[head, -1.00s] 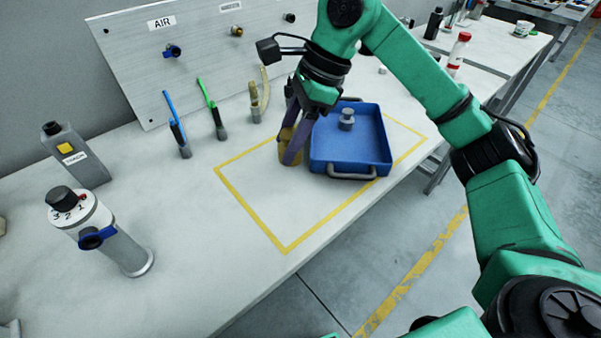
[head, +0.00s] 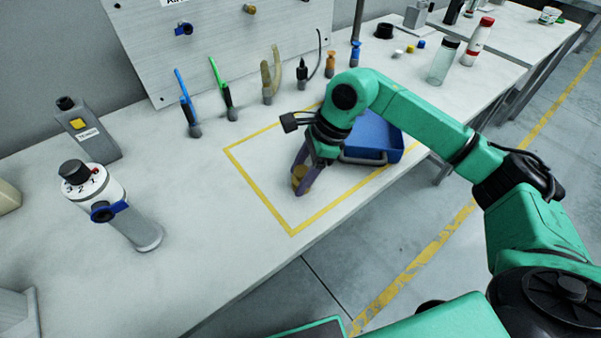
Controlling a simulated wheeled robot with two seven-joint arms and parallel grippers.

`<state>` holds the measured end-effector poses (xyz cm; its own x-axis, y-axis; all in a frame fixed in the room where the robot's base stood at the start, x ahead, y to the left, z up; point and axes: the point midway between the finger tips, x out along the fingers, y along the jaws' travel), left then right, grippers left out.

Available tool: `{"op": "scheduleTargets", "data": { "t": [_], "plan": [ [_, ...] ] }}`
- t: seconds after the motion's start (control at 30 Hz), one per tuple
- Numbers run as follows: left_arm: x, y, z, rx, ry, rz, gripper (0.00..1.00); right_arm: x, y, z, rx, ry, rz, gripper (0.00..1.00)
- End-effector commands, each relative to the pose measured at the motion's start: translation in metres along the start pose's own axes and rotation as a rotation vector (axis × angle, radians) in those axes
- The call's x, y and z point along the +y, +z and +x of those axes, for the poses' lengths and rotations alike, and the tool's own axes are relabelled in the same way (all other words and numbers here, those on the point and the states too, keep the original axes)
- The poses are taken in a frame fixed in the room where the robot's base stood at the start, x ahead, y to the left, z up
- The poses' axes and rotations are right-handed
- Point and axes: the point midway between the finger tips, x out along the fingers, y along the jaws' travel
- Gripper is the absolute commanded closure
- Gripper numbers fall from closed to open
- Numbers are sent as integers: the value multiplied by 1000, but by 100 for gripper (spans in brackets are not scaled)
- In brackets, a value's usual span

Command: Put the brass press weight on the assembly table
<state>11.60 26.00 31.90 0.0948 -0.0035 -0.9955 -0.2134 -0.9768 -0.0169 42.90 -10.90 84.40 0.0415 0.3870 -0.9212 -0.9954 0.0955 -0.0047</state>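The brass press weight (head: 300,175) is between the fingers of my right gripper (head: 303,174), over the yellow-outlined area of the assembly table (head: 215,205). The purple fingers lie against both sides of the weight and hide part of it, so the gripper looks shut on it. The weight is upright and low, at or very near the table top; I cannot tell whether it touches. The blue tray (head: 378,133) is behind and to the right of the gripper, partly hidden by my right arm. My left gripper is not in view.
A dial device (head: 110,205) and a grey box with a yellow button (head: 88,130) stand at the left. Several coloured tools (head: 228,102) stand along the back panel (head: 215,45). Bottles (head: 443,62) stand at the back right.

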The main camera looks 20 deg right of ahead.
Motion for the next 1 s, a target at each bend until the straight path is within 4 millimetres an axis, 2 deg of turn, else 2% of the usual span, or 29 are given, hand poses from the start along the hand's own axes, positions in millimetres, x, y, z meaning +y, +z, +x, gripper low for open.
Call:
{"op": "scheduleTargets", "data": {
  "t": [0.3,0.43,0.57,0.8,0.9,1.0],
  "plan": [
    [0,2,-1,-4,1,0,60,0,0,-1,0,0,0,16],
    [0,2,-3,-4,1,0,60,0,2,-8,0,-1,0,16],
    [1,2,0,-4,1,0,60,-1,1,-34,0,-5,0,16],
    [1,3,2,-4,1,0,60,-1,2,-100,-1,-4,0,16],
    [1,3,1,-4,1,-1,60,-1,2,-116,-1,-1,0,16],
    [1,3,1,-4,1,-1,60,0,2,-123,0,0,0,16]
  ]
}}
